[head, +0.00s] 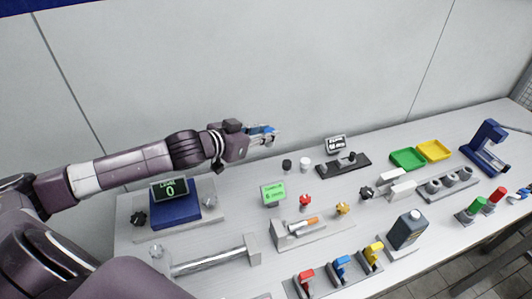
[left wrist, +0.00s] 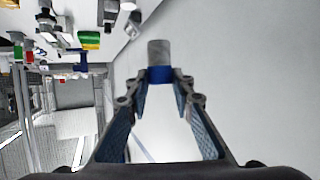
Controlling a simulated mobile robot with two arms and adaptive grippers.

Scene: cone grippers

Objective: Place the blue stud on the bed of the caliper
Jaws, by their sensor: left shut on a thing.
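My left gripper (head: 268,134) is in the air above the back of the bench, near the wall. In the left wrist view its fingertips (left wrist: 158,80) are shut on the blue stud (left wrist: 158,74), whose blue band sits between them and whose grey cylindrical end (left wrist: 158,52) sticks out beyond. In the head view the stud is hard to tell from the blue finger pads. A grey fixture (head: 305,235) with a low bed and an orange-and-white piece on it stands behind the front row; it may be the caliper, but I cannot tell for sure. My right gripper is not in view.
A green display (head: 273,193) stands behind the grey fixture. A blue scale-like box (head: 175,209) is at left, and a long grey bar (head: 208,261) lies in front of it. Green (head: 407,159) and yellow (head: 434,151) trays are at the back right.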

